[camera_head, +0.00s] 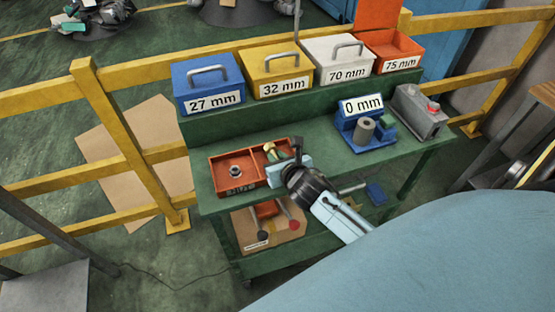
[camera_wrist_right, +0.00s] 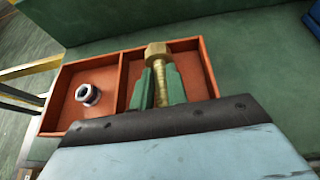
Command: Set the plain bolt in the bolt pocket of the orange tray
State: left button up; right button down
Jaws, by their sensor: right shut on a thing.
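The orange tray (camera_head: 218,186) lies on the green bench and has two compartments. It also shows in the right wrist view (camera_wrist_right: 120,60). A small grey ring-like part (camera_wrist_right: 88,95) sits in the left compartment; it shows in the head view too (camera_head: 235,170). My right gripper (camera_head: 276,157) is over the right compartment, shut on the brass-coloured bolt (camera_wrist_right: 157,75). My left gripper is not in view.
On the raised shelf behind stand blue (camera_head: 208,86), yellow (camera_head: 278,73), white (camera_head: 340,60) and red (camera_head: 393,50) boxes. A blue fixture with a grey cylinder (camera_head: 364,130) and a grey box with a red button (camera_head: 420,112) stand to the right. Bench between tray and fixture is mostly clear.

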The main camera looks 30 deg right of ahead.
jog(key=shift+f, duration=0.1)
jog(key=c, duration=1.4)
grip_release()
jog(key=shift+s, duration=0.2)
jog(key=p+v, duration=0.1)
jog(key=v, duration=1)
jog(key=shift+s+r+p, duration=0.3)
jog(key=shift+p, duration=0.1)
jog(key=shift+a+f, duration=0.1)
